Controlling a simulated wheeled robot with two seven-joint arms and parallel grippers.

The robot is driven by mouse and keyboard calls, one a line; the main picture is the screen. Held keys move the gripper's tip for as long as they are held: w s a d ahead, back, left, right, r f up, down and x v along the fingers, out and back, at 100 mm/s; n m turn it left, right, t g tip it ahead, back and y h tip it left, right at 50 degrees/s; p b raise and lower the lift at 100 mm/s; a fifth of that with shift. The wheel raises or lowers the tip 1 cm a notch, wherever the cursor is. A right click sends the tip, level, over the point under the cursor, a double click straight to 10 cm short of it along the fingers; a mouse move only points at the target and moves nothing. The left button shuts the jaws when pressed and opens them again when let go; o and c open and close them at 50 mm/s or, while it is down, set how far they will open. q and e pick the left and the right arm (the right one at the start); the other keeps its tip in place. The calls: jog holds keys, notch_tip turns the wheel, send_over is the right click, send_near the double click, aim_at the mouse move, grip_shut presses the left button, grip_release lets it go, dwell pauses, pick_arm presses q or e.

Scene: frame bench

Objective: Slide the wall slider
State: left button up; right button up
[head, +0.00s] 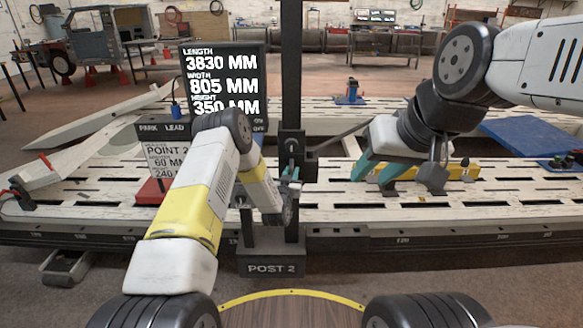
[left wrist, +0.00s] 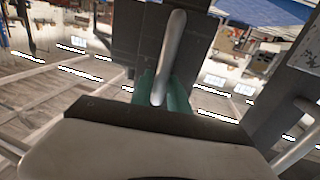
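A dark upright post (head: 291,70) stands at mid bench with a black block (head: 291,146) on it, apparently the wall slider. My left gripper (head: 291,180) is low in front of the post, partly hidden by my own arm. In the left wrist view, a pale rounded bar (left wrist: 172,50) runs down between the teal fingers of my left gripper (left wrist: 162,92), in front of a dark panel (left wrist: 128,40). I cannot tell whether the fingers press on it. My right gripper (head: 376,176) is right of the post above the slotted bench, its teal fingers apart with nothing seen between them.
A display board (head: 222,80) and a smaller sign (head: 168,160) stand left of the post. A grey lever (head: 340,136) sticks out right of it. The slotted white bench (head: 480,205) carries a yellow piece (head: 462,172). A POST 2 plate (head: 270,268) is at the foot.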

pick_arm(q)
jog(key=shift+o, duration=1.1)
jog(key=s+a, duration=0.1)
jog(key=s, duration=0.6)
jog(key=shift+s+a, duration=0.3)
jog(key=shift+s, duration=0.05)
